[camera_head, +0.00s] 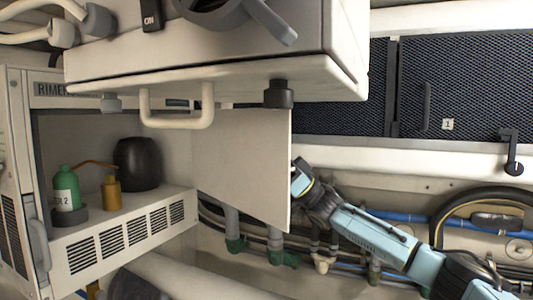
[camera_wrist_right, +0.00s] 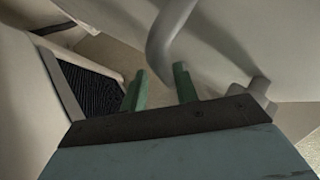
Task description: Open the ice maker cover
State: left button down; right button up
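A white box-shaped unit (camera_head: 210,55) fills the top of the head view, with a pale U-shaped handle (camera_head: 178,122) under its front edge. A flat white panel (camera_head: 245,160) stands below it. I cannot tell for sure which part is the ice maker cover. My right gripper (camera_head: 298,180) is at the panel's right edge, its fingers hidden there. In the right wrist view its two green fingers (camera_wrist_right: 160,80) are apart, with nothing clamped. A curved grey bar (camera_wrist_right: 165,42) ends close to the gap between them; contact is unclear. My left gripper is not in view.
A cabinet lettered "RIME…" (camera_head: 60,88) stands at left, open, holding a green bottle (camera_head: 66,190), an amber bottle (camera_head: 111,193) and a dark round pot (camera_head: 137,164). Dark mesh panels (camera_head: 465,85) are at right. Hoses and pipes (camera_head: 400,217) run below.

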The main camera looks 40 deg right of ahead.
jog(key=shift+s+d+r, duration=0.1)
jog(key=shift+s+r, duration=0.1)
jog(key=shift+r, duration=0.15)
jog(key=b+v, duration=0.4)
jog(key=v, duration=0.9)
jog(key=shift+f, duration=0.45)
